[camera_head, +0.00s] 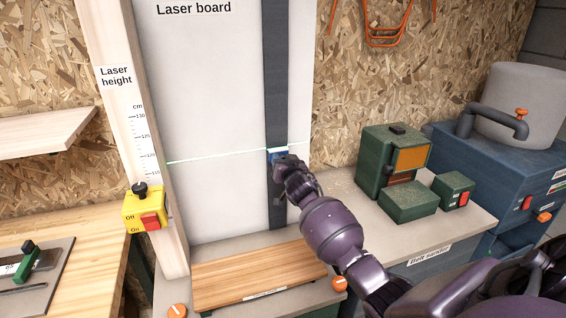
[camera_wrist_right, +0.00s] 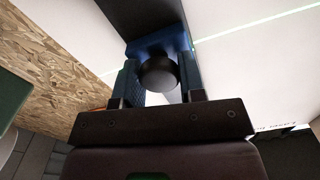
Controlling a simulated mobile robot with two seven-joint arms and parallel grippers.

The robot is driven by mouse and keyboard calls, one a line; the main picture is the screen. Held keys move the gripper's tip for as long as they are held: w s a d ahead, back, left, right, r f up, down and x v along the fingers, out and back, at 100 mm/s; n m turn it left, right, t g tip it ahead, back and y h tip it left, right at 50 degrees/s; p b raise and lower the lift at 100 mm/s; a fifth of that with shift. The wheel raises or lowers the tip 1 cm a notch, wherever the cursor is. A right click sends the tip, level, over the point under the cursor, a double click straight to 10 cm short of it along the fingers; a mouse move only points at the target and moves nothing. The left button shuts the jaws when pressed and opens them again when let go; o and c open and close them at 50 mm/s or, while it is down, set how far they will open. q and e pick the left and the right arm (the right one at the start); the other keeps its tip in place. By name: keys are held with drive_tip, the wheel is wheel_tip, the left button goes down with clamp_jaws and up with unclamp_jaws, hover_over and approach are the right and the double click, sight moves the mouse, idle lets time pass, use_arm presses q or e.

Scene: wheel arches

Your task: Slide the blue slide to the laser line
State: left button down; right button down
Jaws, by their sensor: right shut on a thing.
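The blue slide (camera_head: 277,154) sits on the dark vertical rail (camera_head: 276,80) of the white laser board (camera_head: 215,80). The greenish laser line (camera_head: 220,156) runs across the board and meets the slide at its upper part in the head view. My right gripper (camera_head: 283,165) is at the slide and covers much of it. In the right wrist view the gripper (camera_wrist_right: 158,85) is shut on the dark round knob (camera_wrist_right: 158,75) of the blue slide (camera_wrist_right: 150,47). The laser line (camera_wrist_right: 255,24) reaches the slide's right side there. My left gripper is not in view.
A yellow switch box (camera_head: 145,208) and a height scale (camera_head: 140,150) stand left of the board. A wooden plank (camera_head: 255,275) lies below it. A green belt sander (camera_head: 394,160) stands on the bench to the right. The board's face left of the rail is clear.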

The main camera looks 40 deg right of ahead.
drive_tip(key=c, duration=0.7)
unclamp_jaws()
drive_tip(key=shift+s, duration=0.15)
drive_tip(key=v, duration=1)
drive_tip(key=shift+s, duration=0.3)
drive_tip(key=shift+r, duration=0.1)
drive_tip(key=shift+a, duration=0.1)
